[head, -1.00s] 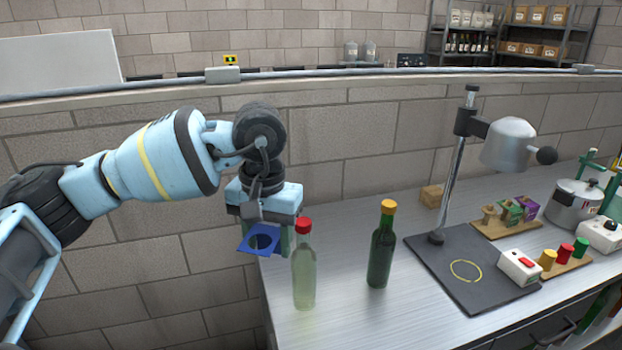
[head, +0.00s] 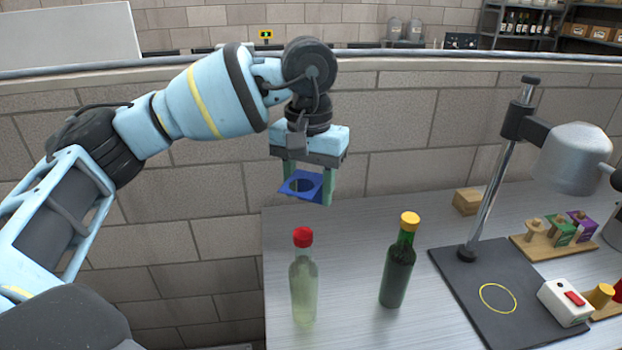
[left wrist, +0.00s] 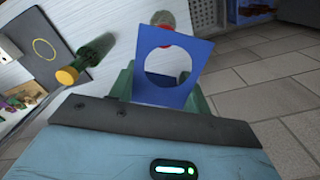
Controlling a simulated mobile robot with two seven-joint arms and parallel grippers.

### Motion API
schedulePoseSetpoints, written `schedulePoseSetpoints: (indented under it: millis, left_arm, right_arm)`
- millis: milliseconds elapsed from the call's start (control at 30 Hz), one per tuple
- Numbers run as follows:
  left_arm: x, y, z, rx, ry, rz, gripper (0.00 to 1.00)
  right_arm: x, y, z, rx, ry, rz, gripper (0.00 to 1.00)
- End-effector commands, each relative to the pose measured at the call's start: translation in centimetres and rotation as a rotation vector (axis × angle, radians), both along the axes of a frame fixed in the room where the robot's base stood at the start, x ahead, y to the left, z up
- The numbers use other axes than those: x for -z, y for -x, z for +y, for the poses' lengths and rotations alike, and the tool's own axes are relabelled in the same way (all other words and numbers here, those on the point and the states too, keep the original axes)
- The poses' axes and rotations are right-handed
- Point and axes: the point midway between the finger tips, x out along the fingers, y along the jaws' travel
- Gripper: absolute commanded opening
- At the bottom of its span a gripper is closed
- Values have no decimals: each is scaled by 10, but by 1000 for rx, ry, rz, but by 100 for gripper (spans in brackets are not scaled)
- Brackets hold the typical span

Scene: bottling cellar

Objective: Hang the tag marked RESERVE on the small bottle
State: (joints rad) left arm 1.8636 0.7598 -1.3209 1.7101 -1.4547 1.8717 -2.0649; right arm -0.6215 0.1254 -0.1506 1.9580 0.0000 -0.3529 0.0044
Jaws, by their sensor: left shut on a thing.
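My left gripper (head: 308,184) is shut on a blue square tag (head: 311,198) with a large round hole. The tag also shows in the left wrist view (left wrist: 165,97); I see no lettering on it. In the head view it appears above the red cap of a pale clear bottle (head: 303,285), apart from it. A dark green bottle with a yellow cap (head: 398,272) stands to the right. In the left wrist view the red-capped bottle (left wrist: 163,19) is beyond the tag's top edge, and the green bottle (left wrist: 93,52) is left. My right gripper is out of view.
A lamp-like stand (head: 492,190) rises from a dark base plate (head: 470,290) right of the bottles. A white box with a red button (head: 565,302) and a wooden rack (head: 545,250) stand farther right. The steel bench (head: 350,235) is clear around the bottles.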

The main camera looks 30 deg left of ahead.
Motion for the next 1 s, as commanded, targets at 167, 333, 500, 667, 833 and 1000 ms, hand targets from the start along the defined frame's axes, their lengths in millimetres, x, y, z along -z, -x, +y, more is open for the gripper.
schedulePoseSetpoints:
  millis: [167,333,500,667,833,1000]
  left_arm:
    - [22,0,0,1,-1,6,40]
    - [40,0,0,0,0,5,40]
    - [56,0,0,0,0,6,40]
    - [65,0,0,-1,-1,4,40]
    - [69,0,0,-1,0,1,40]
    - [69,0,0,-1,0,0,40]
  right_arm:
    - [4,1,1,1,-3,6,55]
    - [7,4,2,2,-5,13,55]
    - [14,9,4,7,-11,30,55]
    - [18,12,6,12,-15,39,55]
    - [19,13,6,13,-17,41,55]
    - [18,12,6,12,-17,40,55]
